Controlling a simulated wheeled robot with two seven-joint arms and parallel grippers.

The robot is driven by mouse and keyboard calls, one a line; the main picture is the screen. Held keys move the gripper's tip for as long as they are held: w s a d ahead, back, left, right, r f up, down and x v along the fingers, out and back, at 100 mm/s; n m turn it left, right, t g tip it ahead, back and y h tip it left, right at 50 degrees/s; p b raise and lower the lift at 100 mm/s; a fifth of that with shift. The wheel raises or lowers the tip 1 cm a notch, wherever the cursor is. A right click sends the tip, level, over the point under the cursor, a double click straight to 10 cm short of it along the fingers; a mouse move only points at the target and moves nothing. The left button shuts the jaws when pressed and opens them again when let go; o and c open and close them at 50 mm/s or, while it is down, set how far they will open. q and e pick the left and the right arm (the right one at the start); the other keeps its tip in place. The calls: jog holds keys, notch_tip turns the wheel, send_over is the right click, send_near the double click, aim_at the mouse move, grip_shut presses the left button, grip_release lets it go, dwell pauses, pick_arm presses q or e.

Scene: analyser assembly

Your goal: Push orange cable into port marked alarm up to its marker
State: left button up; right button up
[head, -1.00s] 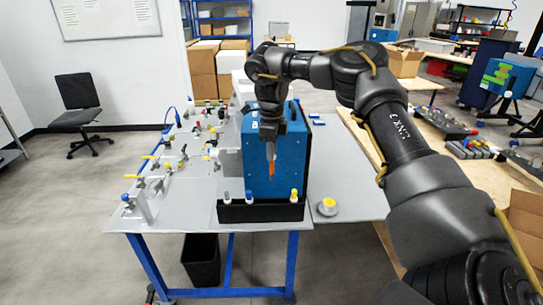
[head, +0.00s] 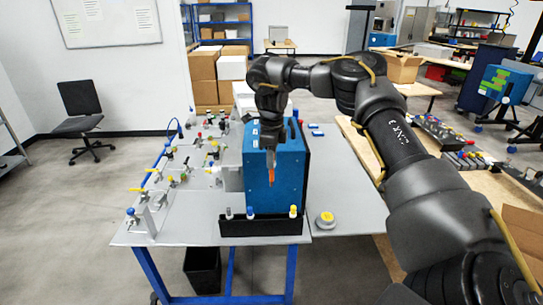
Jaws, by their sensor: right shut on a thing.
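The blue analyser box (head: 290,190) stands upright on the grey table. My right gripper (head: 271,166) points down in front of its near face and is shut on the orange cable (head: 271,177). Only a short orange piece shows below the fingers. The port marked alarm and the cable's marker are too small to make out. I cannot tell whether the cable touches the box. My left gripper is out of view.
A black rack (head: 262,227) with several coloured-tipped plugs stands before the box. A round grey piece with a yellow top (head: 325,220) lies to its right. Fixtures with coloured knobs (head: 170,178) crowd the table's left side.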

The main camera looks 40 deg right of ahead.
jog(key=shift+r+p, duration=1.3)
jog(key=shift+p, duration=0.15)
jog(key=shift+f, duration=0.1)
jog(key=shift+a, duration=0.1)
jog(key=shift+a+r, duration=0.3)
jog(key=s+a+r+m+p, duration=0.4)
jog(key=s+a+r+m, duration=0.45)
jog(key=a+r, duration=0.3)
jog(key=s+a+r+m+p, duration=0.2)
jog(key=s+r+m, duration=0.3)
jog(key=s, duration=0.7)
jog(key=a+m, duration=0.1)
jog(key=m, duration=0.1)
jog(key=shift+a+m, duration=0.15)
jog(key=shift+m, duration=0.2)
